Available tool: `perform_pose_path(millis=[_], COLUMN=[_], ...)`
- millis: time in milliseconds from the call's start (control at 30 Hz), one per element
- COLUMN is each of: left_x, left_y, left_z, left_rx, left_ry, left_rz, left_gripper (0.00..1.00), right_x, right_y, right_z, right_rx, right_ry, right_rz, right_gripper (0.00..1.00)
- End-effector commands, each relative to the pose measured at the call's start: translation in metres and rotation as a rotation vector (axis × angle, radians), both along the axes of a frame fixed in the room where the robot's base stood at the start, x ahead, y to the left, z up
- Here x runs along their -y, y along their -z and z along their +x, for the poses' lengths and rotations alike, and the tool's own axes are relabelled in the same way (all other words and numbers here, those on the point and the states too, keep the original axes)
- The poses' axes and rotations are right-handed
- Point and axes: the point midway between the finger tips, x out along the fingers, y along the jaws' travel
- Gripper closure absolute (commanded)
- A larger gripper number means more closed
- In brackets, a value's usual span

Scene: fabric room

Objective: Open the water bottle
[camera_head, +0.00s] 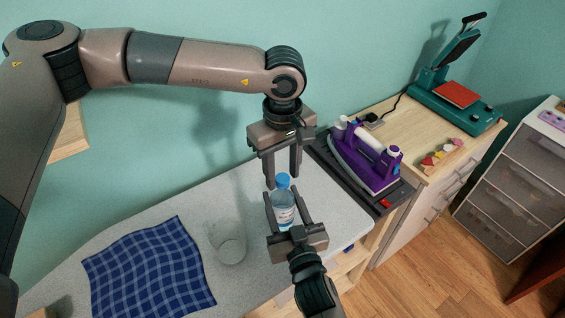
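The water bottle (284,212) stands upright, clear with a pale label and a blue cap (283,180), over the right part of the grey-white table. My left gripper (283,184) comes down from above, its two fingers pointing down on either side of the cap. Whether they touch the cap is hard to tell. My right gripper (284,198) reaches in from the front, with one finger on each side of the bottle body. It appears closed around the body. Whether the bottle's base touches the table is hidden behind the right gripper.
A clear glass (228,243) stands left of the bottle on the table (165,205). A blue checked cloth (150,268) lies further left. A purple steam iron (366,155) sits to the right. A wooden cabinet (420,128) holds a green heat press (455,95) behind it.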

Motion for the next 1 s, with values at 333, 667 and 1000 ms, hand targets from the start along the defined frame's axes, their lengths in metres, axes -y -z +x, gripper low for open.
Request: perform_pose_path(millis=[333,667,1000], left_x=[0.0001,0.0,0.0002], left_y=[0.0015,0.0013,0.0011], left_z=[0.0001,0.0001,0.0002], left_rx=[0.0,0.0,0.0], left_ry=[0.0,-0.005,-0.326], left_rz=[0.0,0.0,-0.001], left_gripper=[0.72,1.0,1.0], right_x=[-0.0001,0.0,0.0], right_y=[0.0007,0.0007,0.0007], right_z=[-0.0001,-0.0001,-0.0001], right_rx=[-0.001,-0.001,-0.001], right_ry=[0.0,0.0,0.0], right_rz=[0.0,0.001,0.0], right_gripper=[1.0,1.0,1.0])
